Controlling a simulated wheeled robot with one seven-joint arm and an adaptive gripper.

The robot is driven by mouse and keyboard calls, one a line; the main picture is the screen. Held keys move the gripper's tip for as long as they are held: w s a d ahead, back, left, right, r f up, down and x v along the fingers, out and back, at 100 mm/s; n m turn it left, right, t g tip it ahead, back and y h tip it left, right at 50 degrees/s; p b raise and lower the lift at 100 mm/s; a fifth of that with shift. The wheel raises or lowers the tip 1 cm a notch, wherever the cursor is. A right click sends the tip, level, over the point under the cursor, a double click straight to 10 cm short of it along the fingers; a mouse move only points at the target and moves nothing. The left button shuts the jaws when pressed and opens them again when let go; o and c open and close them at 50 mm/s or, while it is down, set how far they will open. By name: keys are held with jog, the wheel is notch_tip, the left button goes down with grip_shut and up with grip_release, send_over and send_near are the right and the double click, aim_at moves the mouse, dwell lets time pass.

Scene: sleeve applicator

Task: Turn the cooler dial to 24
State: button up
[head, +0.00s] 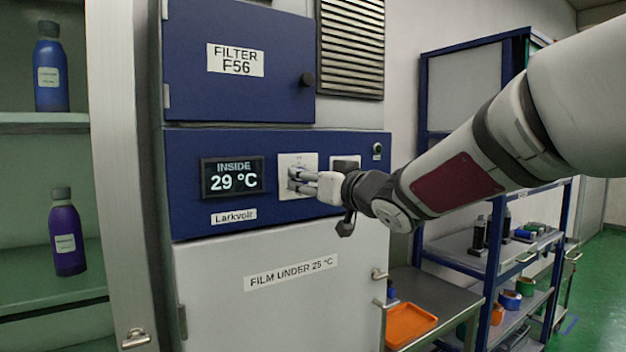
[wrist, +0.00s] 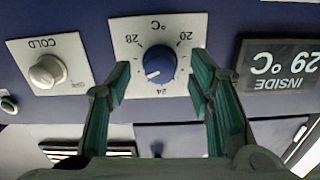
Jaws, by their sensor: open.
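The cooler dial (wrist: 160,63) is a round blue knob on a white plate marked 20, 24, 28 and °C. Its white pointer mark lies between 24 and 28, in the upside-down wrist view. My gripper (wrist: 161,72) is open, with one green finger on each side of the dial; gaps show between the fingers and the knob. In the head view my gripper (head: 294,178) is at the dial's white plate (head: 311,160) and hides most of the dial. The display (head: 233,177) reads INSIDE 29 °C; it also shows in the wrist view (wrist: 280,68).
A white knob (wrist: 47,71) on a plate marked COLD and OFF sits beside the dial plate. The FILTER F56 door (head: 240,85) is above, and a door labelled FILM UNDER 25 °C (head: 285,300) is below. A shelf rack (head: 470,245) stands at right.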

jog(key=shift+x, duration=0.8)
jog(key=shift+c, duration=0.4)
grip_shut()
jog(key=shift+n+b, duration=3.35)
jog(key=shift+n, duration=3.25)
